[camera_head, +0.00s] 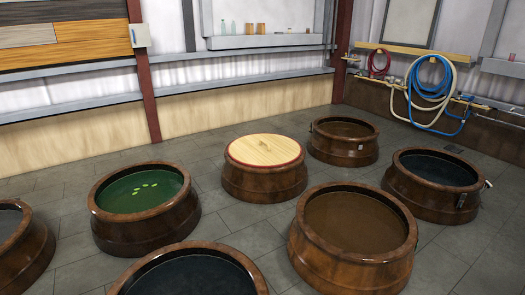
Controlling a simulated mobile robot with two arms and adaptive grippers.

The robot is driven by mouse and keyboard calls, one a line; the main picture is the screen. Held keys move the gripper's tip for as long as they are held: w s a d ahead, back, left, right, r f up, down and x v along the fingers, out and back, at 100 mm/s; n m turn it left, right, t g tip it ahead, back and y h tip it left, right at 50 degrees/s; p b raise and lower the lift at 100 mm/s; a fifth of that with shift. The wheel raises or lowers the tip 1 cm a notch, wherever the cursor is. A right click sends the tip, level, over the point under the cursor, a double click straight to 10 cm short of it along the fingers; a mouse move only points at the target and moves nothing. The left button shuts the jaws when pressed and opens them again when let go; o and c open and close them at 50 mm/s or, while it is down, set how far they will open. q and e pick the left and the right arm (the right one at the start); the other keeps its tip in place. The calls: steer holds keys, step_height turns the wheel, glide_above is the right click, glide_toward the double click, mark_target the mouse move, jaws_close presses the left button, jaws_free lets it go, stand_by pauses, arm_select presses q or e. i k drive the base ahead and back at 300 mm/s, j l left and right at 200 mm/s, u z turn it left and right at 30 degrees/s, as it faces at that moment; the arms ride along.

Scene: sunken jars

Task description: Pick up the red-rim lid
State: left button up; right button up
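A round, pale wooden lid with a red rim (264,151) lies flat on top of a brown jar (264,184) near the middle of the head view. The lid covers the jar's mouth, so the inside of that jar is hidden. Neither of my grippers shows in the head view.
Open brown jars stand around the lidded one: one with green liquid (138,205), one with brown liquid (353,238), a dark one at right (436,187), and others. Grey tiled floor (60,172) runs between them. Hoses (430,85) hang on the back right wall.

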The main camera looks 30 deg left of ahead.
mark_target(265, 146)
steer(key=i+l+z, duration=0.5)
steer(key=i, duration=0.3)
steer(key=i+l+z, duration=0.25)
steer(key=i, duration=0.2)
steer(key=i+l+z, duration=0.2)
steer(key=i, duration=6.6)
steer(key=i+u, duration=0.25)
steer(key=i, duration=0.25)
steer(key=i+l+u, duration=0.15)
steer(key=i+u, duration=0.15)
steer(key=i, duration=0.25)
steer(key=i+l+u, duration=0.25)
steer(key=i, duration=0.25)
steer(key=i+l+u, duration=0.3)
steer(key=i, duration=0.2)
steer(key=i+j+u, duration=0.4)
steer(key=i+u, duration=0.4)
steer(key=i, duration=0.15)
steer(key=i+u, duration=0.4)
steer(key=i+l+u, duration=0.2)
steer(key=i+u, duration=0.15)
steer(key=i, duration=0.25)
steer(key=i+l+u, duration=0.1)
steer(key=i+u, duration=0.2)
steer(key=i, duration=1.8)
